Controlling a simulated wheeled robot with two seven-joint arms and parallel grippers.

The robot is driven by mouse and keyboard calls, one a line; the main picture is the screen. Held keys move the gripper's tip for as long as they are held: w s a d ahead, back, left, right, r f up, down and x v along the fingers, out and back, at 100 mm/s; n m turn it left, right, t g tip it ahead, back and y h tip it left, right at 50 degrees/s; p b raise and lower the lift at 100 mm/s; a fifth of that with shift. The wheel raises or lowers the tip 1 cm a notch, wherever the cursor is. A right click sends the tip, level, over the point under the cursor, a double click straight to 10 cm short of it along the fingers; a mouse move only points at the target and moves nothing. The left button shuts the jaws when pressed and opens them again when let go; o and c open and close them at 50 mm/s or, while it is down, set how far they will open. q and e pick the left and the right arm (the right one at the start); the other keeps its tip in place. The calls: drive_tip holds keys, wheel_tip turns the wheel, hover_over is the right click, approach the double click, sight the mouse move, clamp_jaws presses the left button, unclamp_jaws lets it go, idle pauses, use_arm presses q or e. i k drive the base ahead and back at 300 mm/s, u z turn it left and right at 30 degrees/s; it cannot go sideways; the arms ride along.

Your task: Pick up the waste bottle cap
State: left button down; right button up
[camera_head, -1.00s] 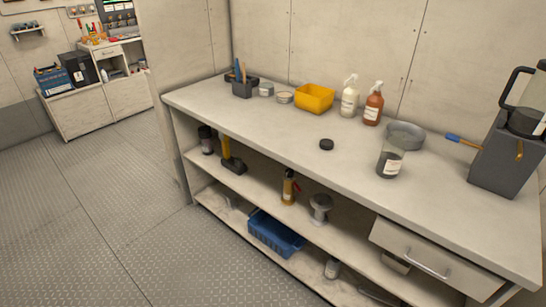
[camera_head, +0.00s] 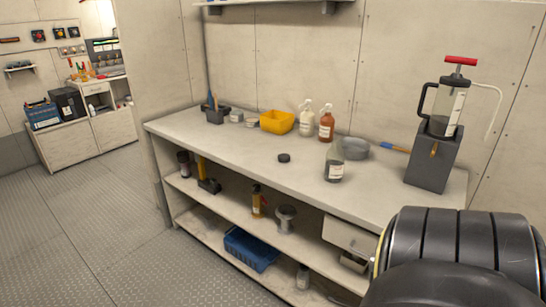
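A small round black cap (camera_head: 284,158) lies flat on the pale workbench top (camera_head: 225,149), near the middle. A clear bottle with dark contents and a white label (camera_head: 334,164) stands upright to its right, apart from it; its top looks uncapped, though this is hard to tell. A black part of my own arm fills the lower right corner. Neither gripper shows in the head view.
A yellow bin (camera_head: 277,122), a white spray bottle (camera_head: 306,119), an orange-brown spray bottle (camera_head: 326,124) and a grey bowl (camera_head: 355,149) stand behind the cap. A pump jug (camera_head: 442,108) sits on a grey block (camera_head: 430,163) at right. The bench top around the cap is clear.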

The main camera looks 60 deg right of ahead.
sight(282, 158)
drive_tip(key=z, duration=0.25)
drive_tip(key=i, duration=1.85)
drive_tip(key=z, duration=1.55)
drive_tip(key=i, duration=1)
drive_tip(key=z, duration=1.15)
